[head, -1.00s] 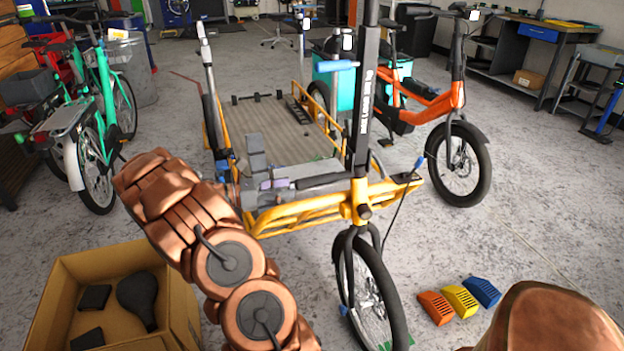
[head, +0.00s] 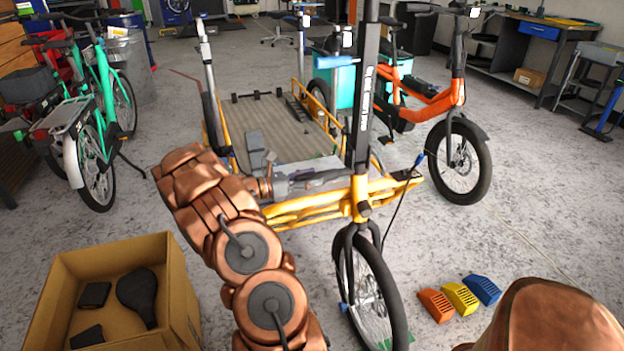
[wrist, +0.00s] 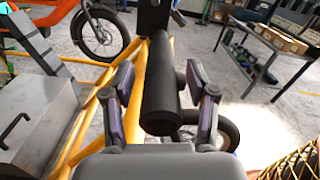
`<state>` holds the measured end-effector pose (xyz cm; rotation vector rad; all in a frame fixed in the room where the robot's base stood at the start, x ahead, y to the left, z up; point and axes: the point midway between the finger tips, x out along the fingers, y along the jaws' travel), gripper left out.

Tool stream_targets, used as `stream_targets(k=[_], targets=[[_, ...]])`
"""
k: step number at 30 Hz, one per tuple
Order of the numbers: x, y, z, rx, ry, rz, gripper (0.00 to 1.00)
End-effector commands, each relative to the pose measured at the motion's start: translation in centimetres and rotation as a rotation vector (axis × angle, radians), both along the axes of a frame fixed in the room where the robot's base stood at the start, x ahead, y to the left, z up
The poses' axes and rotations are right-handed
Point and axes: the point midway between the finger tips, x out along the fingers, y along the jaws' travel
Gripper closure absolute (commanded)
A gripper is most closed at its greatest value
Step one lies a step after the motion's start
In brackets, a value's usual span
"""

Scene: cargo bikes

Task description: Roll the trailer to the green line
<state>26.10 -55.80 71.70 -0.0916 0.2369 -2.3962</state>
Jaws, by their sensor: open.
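The yellow-framed cargo trailer or bike (head: 315,209) stands in the middle of the head view, with a flat grey bed (head: 262,113), a tall black post (head: 365,100) and a spoked front wheel (head: 368,300). My gripper (head: 318,181) is at its front frame, beside the post. In the wrist view my open gripper (wrist: 160,82) has one finger on each side of a thick dark tube (wrist: 160,95); I cannot tell whether they touch it. A small bit of green (head: 384,345) shows on the floor by the front wheel; most of any line there is hidden.
An orange bike (head: 430,105) stands close at the right, green bikes (head: 98,110) at the left. A cardboard box (head: 178,290) sits at front left. Orange, yellow and blue blocks (head: 460,298) lie right of the front wheel. Open floor (head: 550,200) lies at the right.

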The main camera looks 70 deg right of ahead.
Motion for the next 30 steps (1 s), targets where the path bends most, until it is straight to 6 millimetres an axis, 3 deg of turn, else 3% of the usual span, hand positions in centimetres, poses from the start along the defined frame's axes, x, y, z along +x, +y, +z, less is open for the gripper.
stream_targets(k=[9, 26, 30], targets=[[-0.28, -0.20, 0.02, 0.000, 0.000, -0.001, 0.42], [-0.26, -0.19, 0.02, 0.001, -0.001, 0.000, 1.00], [-0.26, -0.18, 0.01, 0.000, 0.000, 0.000, 1.00]])
